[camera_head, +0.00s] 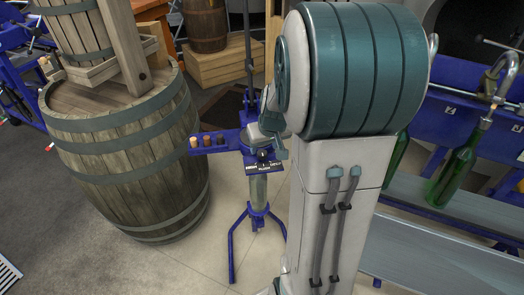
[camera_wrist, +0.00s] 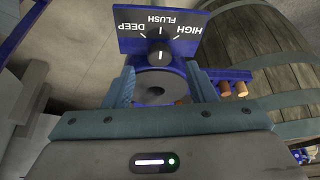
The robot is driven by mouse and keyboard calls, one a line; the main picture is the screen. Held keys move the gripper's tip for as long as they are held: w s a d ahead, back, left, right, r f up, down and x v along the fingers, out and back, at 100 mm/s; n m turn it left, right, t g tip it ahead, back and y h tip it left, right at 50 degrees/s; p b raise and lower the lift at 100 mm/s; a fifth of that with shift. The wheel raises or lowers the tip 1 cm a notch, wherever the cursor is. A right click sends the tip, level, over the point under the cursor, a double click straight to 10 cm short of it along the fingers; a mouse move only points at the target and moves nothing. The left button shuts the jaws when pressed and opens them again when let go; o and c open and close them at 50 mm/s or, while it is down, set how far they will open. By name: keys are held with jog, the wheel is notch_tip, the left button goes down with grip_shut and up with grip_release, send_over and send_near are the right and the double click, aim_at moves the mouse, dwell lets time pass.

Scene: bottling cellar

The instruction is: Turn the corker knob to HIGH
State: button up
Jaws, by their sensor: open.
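The corker (camera_head: 258,212) is a blue stand with splayed legs beside the barrel. In the wrist view its blue label plate (camera_wrist: 130,43) shows upside down, reading DEEP, FLUSH and HIGH. The small dark corker knob (camera_wrist: 160,54) sits at the plate's edge, its white line in line with the FLUSH mark. My gripper (camera_wrist: 161,72) is open, with one teal finger on each side of the knob's line and a gap to each. A grey round part of the corker lies between the fingers. In the head view my arm hides part of the corker's top.
A large barrel (camera_head: 130,150) stands close on the left. Several corks (camera_head: 206,140) stand on the corker's blue side shelf. Green bottles (camera_head: 457,168) and a blue bench (camera_head: 445,130) are at the right. Open floor (camera_head: 170,265) lies in front of the barrel.

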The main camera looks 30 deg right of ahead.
aim_at(262, 153)
jog(key=shift+x, duration=2.1)
jog(key=c, duration=1)
jog(key=shift+o, duration=0.2)
